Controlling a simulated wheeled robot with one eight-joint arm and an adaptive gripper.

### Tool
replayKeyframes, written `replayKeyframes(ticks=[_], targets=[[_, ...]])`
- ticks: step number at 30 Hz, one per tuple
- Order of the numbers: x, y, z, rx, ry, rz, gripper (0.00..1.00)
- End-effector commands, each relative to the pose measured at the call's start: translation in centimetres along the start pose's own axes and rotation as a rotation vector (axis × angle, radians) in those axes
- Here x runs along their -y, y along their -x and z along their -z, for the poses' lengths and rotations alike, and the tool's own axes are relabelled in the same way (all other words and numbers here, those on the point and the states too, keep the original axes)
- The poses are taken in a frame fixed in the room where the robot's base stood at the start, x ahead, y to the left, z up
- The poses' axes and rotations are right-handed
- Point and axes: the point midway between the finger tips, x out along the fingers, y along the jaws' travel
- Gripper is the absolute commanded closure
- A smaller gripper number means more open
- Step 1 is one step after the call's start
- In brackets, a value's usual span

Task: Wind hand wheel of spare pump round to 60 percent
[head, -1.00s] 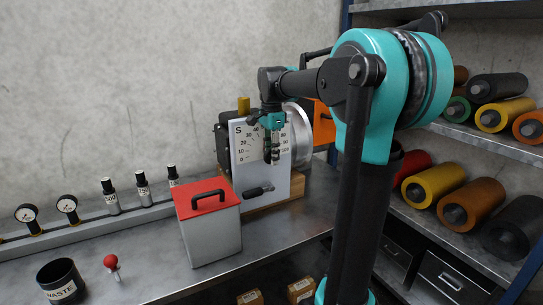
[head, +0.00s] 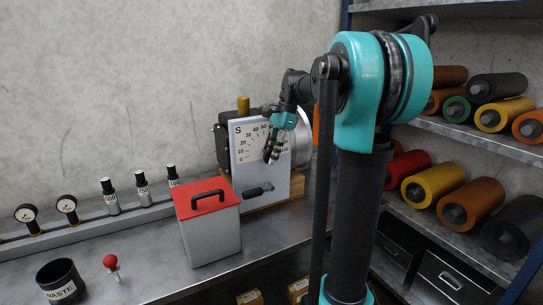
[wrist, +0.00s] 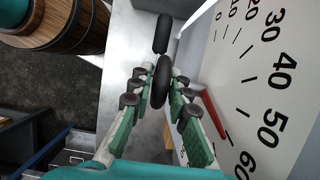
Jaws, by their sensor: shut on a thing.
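The spare pump (head: 239,150) is an upright box with a white face marked S and a curved scale. My gripper (head: 270,157) is in front of that face, tilted down to the left. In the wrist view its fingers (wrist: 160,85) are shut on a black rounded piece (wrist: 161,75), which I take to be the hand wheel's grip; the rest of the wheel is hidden.
A black handle (head: 258,190) sticks out low on the pump face. A grey box with a red lid (head: 203,195) stands close on the left. A waste cup (head: 60,282) and a red-knobbed lever (head: 110,263) are at the front left. Shelves of rolls (head: 455,185) stand on the right.

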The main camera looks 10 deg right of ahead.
Motion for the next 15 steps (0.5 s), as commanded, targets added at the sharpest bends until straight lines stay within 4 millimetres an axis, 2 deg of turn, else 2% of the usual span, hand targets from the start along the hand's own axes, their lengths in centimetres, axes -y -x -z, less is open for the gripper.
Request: replayKeyframes(ticks=[6,7,9,11,15], targets=[[0.01,-0.02,-0.03,-0.001,0.001,0.000,1.00],[0.01,-0.02,-0.03,-0.001,0.001,0.000,0.79],[0.01,-0.02,-0.03,-0.002,0.001,0.000,0.71],[0.01,-0.01,-0.02,-0.002,0.001,0.000,0.63],[0.01,-0.01,-0.02,-0.002,0.001,0.000,0.62]])
